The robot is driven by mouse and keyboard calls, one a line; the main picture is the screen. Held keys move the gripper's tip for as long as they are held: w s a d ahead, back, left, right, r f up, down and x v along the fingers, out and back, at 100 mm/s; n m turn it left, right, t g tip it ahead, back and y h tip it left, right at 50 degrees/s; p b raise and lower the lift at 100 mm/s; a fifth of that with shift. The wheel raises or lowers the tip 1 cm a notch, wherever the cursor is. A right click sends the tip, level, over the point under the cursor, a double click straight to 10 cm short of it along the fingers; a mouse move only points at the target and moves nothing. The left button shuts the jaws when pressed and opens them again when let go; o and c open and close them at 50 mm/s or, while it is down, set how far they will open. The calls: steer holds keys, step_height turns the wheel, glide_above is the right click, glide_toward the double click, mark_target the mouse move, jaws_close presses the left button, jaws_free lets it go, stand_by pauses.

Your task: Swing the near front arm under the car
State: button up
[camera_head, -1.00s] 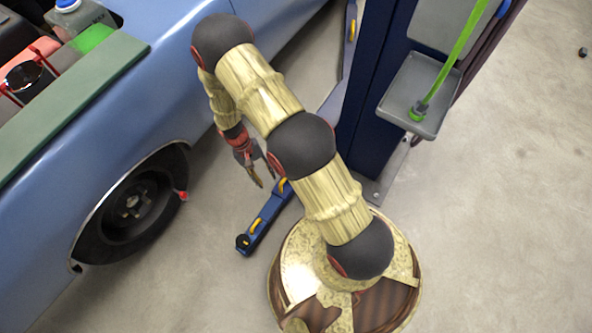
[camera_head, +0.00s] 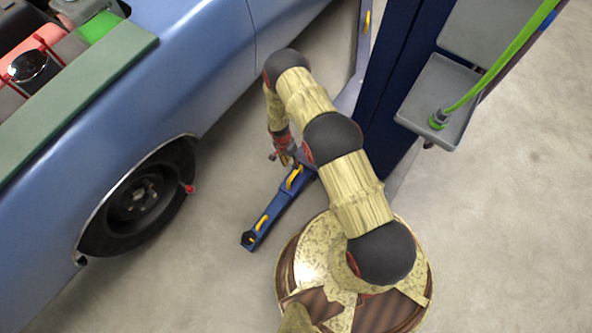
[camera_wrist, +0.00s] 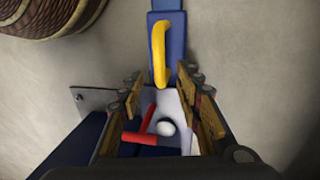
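The near front arm (camera_head: 272,213) is a blue bar with yellow handles and a dark round pad at its free end. It points out over the floor beside the front wheel, clear of the blue car (camera_head: 205,62). My gripper (camera_head: 284,157) is above the arm's inner part, near the post. In the wrist view my gripper (camera_wrist: 168,98) is open, its fingers either side of the blue bar. A yellow handle (camera_wrist: 158,52) on the bar lies just beyond the fingertips. A red bar and a white round spot show between the fingers. Contact is not clear.
The dark blue lift post (camera_head: 385,100) stands right of my gripper, with a grey tray (camera_head: 440,105) and a green hose (camera_head: 505,60). The front wheel (camera_head: 140,200) has a red piece sticking out. The floor between wheel and arm is clear.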

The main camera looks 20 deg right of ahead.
mark_target(294, 172)
steer(key=f+b, duration=0.1)
steer(key=f, duration=0.1)
steer(key=s+f+b, duration=0.1)
steer(key=f, duration=0.2)
steer(key=d+f+b, duration=0.1)
steer(key=f, duration=0.1)
steer(key=shift+s+f, duration=0.15)
steer(key=shift+f, duration=0.15)
steer(key=c, duration=0.4)
jaws_close()
